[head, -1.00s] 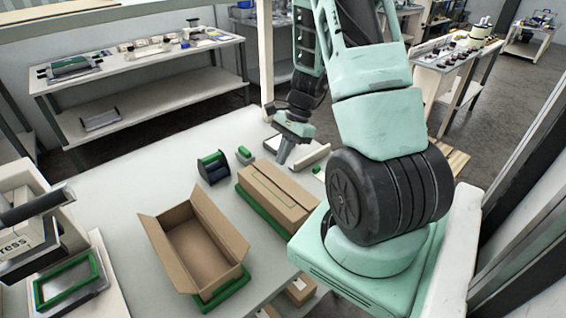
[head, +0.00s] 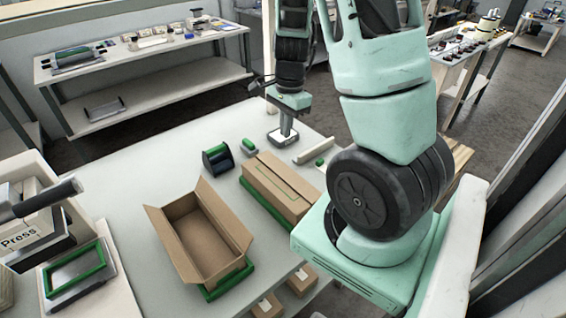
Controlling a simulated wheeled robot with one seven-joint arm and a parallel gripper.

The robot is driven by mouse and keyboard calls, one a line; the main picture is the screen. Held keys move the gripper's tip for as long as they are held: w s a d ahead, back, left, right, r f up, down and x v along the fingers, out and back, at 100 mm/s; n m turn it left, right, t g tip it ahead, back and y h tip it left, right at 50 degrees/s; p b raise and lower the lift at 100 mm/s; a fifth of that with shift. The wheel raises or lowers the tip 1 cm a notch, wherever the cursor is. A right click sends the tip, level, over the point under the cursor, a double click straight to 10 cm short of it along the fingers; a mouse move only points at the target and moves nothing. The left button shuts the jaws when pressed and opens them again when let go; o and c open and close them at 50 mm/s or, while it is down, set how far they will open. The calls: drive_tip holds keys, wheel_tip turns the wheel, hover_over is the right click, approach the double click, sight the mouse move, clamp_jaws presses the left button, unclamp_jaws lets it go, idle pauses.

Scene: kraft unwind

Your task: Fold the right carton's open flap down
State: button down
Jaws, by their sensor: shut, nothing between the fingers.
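The right carton (head: 287,197) is a long brown box on a green base. Its top looks flat and closed with a thin green outline, and I see no flap standing up on it. The left carton (head: 174,253) stands open beside it on a green base (head: 232,284), with its long side flaps splayed outward and its inside empty. My gripper (head: 286,138) points down beyond the far end of the right carton, apart from it. It is shut and empty, in front of or over a small pale plate (head: 275,138); its exact height is unclear.
A dark green-ended roll holder (head: 217,160) and a small green-topped block (head: 249,147) stand left of the gripper. A pale bar (head: 313,151) lies to its right. A press (head: 30,225) stands at far left. The table's left middle is clear.

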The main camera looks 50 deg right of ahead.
sight(281, 178)
drive_tip(key=f, duration=0.9)
drive_tip(key=a+f, duration=0.1)
drive_tip(key=f, duration=0.4)
drive_tip(key=shift+w, duration=0.15)
drive_tip(key=shift+a+f+b, duration=0.1)
drive_tip(key=shift+f+b, duration=0.45)
drive_tip(key=shift+b, duration=0.15)
drive_tip(key=shift+a+f, duration=0.1)
drive_tip(key=shift+a, duration=0.1)
drive_tip(key=shift+s, duration=0.2)
drive_tip(key=shift+a, duration=0.1)
drive_tip(key=shift+w+r+p, duration=0.25)
drive_tip(key=shift+r+p, duration=0.8)
drive_tip(key=shift+r, duration=0.25)
wheel_tip(281, 178, up, 13)
drive_tip(key=p, duration=0.2)
drive_tip(key=shift+f, duration=0.15)
